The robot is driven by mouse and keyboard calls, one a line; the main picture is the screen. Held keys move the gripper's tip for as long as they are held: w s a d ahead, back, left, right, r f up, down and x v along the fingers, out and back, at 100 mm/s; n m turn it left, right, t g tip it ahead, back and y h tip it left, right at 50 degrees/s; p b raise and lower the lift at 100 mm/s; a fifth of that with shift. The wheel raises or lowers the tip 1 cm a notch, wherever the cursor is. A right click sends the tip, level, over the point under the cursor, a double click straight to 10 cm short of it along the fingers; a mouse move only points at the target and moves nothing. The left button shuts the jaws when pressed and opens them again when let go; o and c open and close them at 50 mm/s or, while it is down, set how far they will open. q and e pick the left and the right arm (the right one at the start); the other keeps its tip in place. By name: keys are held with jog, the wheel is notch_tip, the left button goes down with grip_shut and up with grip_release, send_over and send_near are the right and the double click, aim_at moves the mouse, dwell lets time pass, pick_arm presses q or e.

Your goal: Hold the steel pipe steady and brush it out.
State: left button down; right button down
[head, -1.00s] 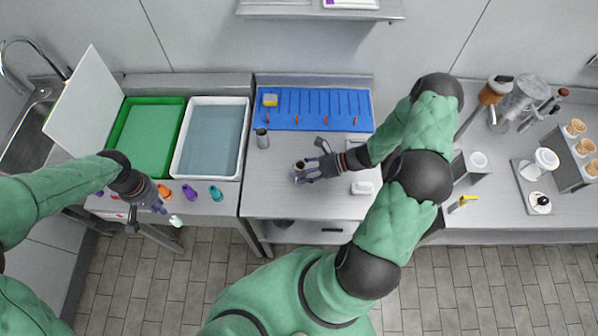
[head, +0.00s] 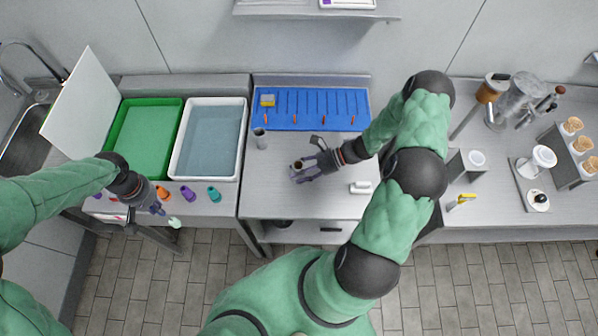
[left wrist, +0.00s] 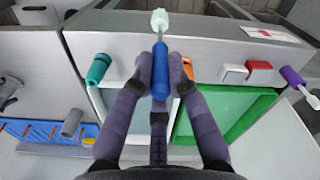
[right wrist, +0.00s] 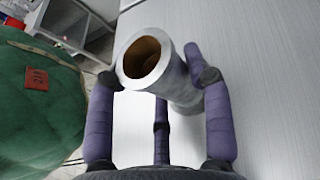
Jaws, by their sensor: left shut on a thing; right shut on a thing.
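My left gripper (head: 157,208) is shut on the blue handle of a brush (left wrist: 160,75). The brush's pale mint bristle head (left wrist: 159,20) points away from the fingers, and in the head view it hangs past the front edge of the left table (head: 174,222). My right gripper (head: 299,174) is shut around the steel pipe (right wrist: 174,88) over the middle table. In the right wrist view the pipe's open end faces the camera and its inside looks brown. The brush and the pipe are well apart. The pipe's far end is hidden.
Orange (head: 163,193), purple (head: 187,194) and teal (head: 214,194) brushes sit along the left table's front edge. Behind them are a green tray (head: 122,140) and a white basin (head: 176,162). A grey cylinder (head: 260,139) stands before the blue rack (head: 310,103). A white block (head: 361,188) lies right.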

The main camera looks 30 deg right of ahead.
jog(key=shift+m+t+h, duration=0.9)
jog(key=shift+m+t, duration=0.7)
jog(key=shift+n+g+y, duration=0.5)
jog(key=shift+n+g, duration=0.2)
jog(key=shift+n, duration=0.1)
dwell(0.4)
jog(key=c, duration=0.5)
grip_release()
jog(key=shift+d, duration=0.2)
jog(key=shift+s+d+r, duration=0.35)
jog(key=shift+d, duration=0.2)
